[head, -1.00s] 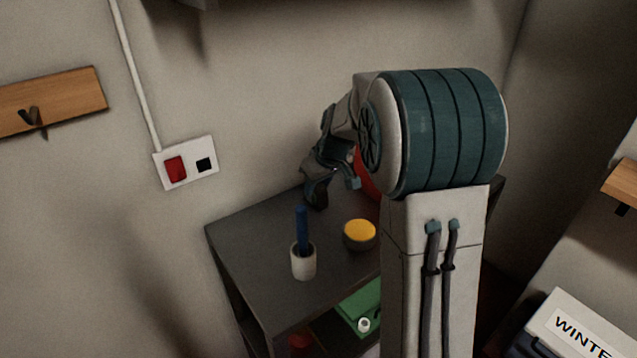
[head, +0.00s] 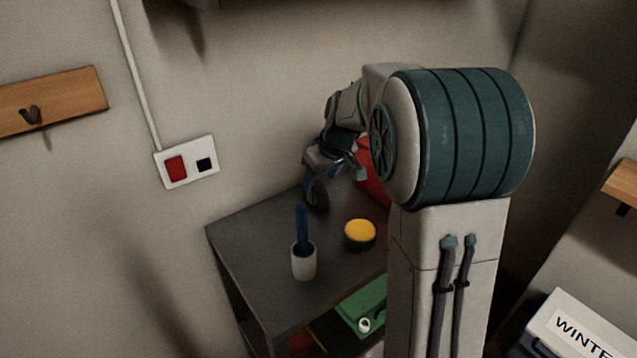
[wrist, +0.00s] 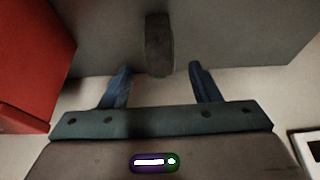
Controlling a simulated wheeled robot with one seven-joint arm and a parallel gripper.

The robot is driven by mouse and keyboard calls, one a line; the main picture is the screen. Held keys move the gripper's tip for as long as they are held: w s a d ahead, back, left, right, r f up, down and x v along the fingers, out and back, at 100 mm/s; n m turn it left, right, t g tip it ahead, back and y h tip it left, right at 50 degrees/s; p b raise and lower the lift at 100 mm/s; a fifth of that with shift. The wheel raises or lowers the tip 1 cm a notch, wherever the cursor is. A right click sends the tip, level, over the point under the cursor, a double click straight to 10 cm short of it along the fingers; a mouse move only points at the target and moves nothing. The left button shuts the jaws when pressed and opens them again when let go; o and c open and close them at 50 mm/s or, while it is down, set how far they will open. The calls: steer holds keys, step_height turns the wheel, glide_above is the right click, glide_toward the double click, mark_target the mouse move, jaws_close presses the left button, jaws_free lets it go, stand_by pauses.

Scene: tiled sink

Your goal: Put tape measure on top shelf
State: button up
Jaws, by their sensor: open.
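A dark, rounded object, which looks like the tape measure (head: 317,195), stands on edge on the dark top board of the shelf unit (head: 255,235), near its back edge by the wall. In the wrist view the tape measure (wrist: 159,45) is a narrow dark shape just beyond and between my fingertips. My gripper (head: 335,181) is open, with a finger to each side; the wrist view shows a gap between the tape measure and each finger of my gripper (wrist: 160,72). My arm hides the right part of the top board.
On the top board stand a white cup (head: 303,262) with a blue item and a round dark tin with a yellow top (head: 360,234). A red object (head: 371,175) stands close to the gripper's right. A green box (head: 362,305) lies on the shelf below.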

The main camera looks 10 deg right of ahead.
steer(key=v, duration=0.9)
steer(key=s+a+f+m+h, duration=0.1)
steer(key=s+f, duration=0.3)
steer(key=s, duration=0.8)
steer(key=s+a+f+m+g, duration=0.1)
steer(key=s+f+m, duration=0.2)
steer(key=s, duration=1)
steer(key=shift+a+f+m+h, duration=0.2)
steer(key=shift+f+m+h, duration=0.2)
steer(key=shift+f, duration=0.35)
